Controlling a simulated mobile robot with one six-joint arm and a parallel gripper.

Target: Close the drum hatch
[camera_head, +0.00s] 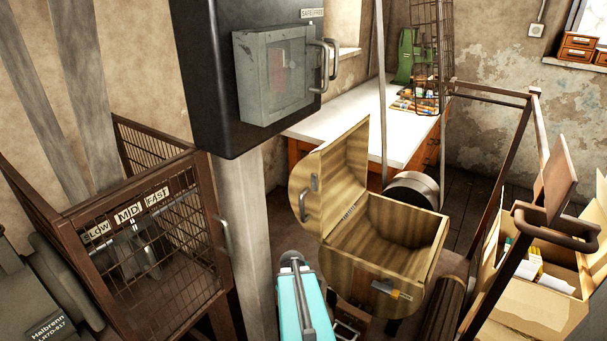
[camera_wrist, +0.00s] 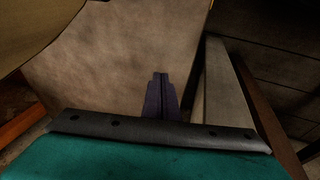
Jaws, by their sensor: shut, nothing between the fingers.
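The wooden drum (camera_head: 380,262) stands in the middle of the head view with its inside open and empty. Its hatch (camera_head: 343,160) is swung up on the left, standing well away from the opening. The hatch carries a grey metal handle (camera_head: 303,206) on its rounded side. A small latch (camera_head: 391,290) sits on the drum's front. My gripper (camera_wrist: 161,77) shows in the wrist view with its dark fingers together and nothing held. In the head view only my teal arm shows, below and left of the drum; the fingers are hidden there.
A grey post (camera_head: 247,235) and a dark cabinet (camera_head: 210,80) stand left of the drum. A brown mesh cage (camera_head: 165,235) is further left. An open cardboard box (camera_head: 540,310) and a railing (camera_head: 500,195) are at right. A white-topped bench (camera_head: 360,110) stands behind.

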